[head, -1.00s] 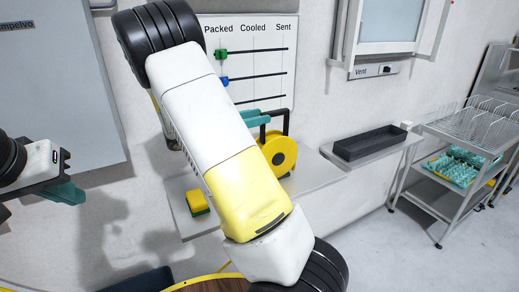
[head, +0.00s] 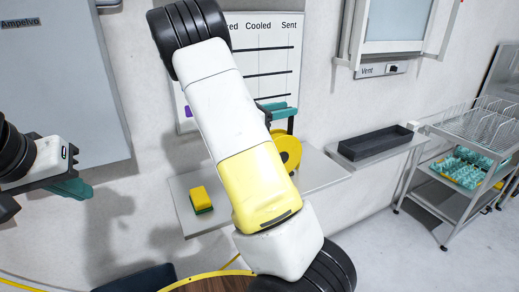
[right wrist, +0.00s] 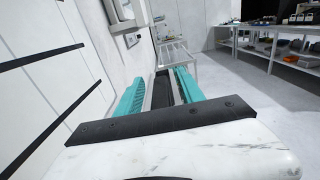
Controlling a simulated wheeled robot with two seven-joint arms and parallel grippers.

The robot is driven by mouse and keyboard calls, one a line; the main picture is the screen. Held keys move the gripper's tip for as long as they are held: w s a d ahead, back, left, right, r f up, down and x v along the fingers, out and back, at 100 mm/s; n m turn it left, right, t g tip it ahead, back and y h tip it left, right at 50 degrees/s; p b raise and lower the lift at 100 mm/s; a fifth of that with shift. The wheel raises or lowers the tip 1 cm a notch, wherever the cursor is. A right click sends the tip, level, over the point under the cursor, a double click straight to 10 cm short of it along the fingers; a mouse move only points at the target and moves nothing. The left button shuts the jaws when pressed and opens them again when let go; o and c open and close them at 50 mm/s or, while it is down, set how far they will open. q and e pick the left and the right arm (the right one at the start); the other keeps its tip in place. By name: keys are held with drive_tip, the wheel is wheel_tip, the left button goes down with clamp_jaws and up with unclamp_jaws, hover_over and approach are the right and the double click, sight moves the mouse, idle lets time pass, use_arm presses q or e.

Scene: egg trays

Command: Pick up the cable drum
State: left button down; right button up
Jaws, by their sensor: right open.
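The yellow cable drum (head: 288,153) with its dark stand stands on a light grey wall shelf (head: 322,170) in the head view. My right forearm hides its left part. My right gripper (head: 281,110) is open, its teal fingers at the top of the drum's stand; I cannot tell whether they touch it. In the right wrist view the open fingers (right wrist: 160,92) point away from the camera, with a dark long shape between them that I cannot identify surely. My left gripper (head: 70,187) is at the far left, away from the drum; its opening is unclear.
A yellow and green sponge (head: 200,199) lies on the shelf left of my right arm. A black tray (head: 376,143) sits on another shelf to the right. A wire-rack trolley (head: 470,130) stands further right. A whiteboard (head: 285,82) hangs behind the arm.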

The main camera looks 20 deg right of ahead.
clamp_jaws()
idle(1.3)
